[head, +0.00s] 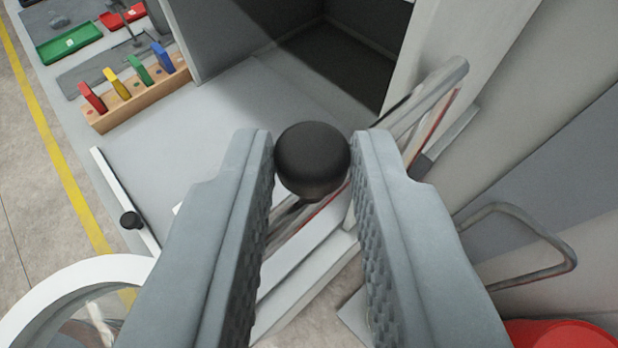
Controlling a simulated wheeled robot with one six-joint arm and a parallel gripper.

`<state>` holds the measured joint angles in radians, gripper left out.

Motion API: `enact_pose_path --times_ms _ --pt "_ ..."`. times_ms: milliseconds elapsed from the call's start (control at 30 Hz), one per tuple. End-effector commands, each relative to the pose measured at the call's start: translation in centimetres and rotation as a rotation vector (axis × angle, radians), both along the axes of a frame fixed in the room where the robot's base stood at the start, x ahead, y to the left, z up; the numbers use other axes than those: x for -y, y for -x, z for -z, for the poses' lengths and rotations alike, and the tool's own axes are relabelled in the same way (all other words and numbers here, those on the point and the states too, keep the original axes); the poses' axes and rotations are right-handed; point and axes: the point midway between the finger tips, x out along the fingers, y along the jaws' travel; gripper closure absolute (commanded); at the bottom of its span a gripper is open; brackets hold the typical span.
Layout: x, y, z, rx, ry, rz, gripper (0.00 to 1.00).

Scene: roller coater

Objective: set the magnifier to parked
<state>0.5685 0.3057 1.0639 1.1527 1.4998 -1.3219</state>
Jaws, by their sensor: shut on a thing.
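My gripper (314,142) is shut on a black ball knob (312,165), one finger on each side of it. A metal stem shows below the knob; what it joins is partly hidden by the fingers. A white ring around a clear lens, which looks like the magnifier (62,283), is at the lower left, cut off by the picture edge. Whether the held knob belongs to the magnifier cannot be told. A smaller black knob (130,220) sits on a white strip at the left.
A wooden block (135,105) with red, yellow, green and blue pieces stands at the upper left, near a green tray (68,43) and a red tray (122,16). A metal rail is behind my right finger. A bent metal handle (530,225) and a red round thing (560,336) are at the right.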

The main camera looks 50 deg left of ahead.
Motion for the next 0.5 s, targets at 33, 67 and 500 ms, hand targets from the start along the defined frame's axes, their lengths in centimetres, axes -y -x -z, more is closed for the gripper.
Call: enact_pose_path --times_ms 33,67,500 --pt "0.14 -0.03 0.02 0.000 0.000 0.003 0.75" --pt "0.14 -0.02 0.03 0.000 0.000 0.003 0.69" --pt "0.43 0.29 -0.19 0.000 0.000 0.003 0.59"
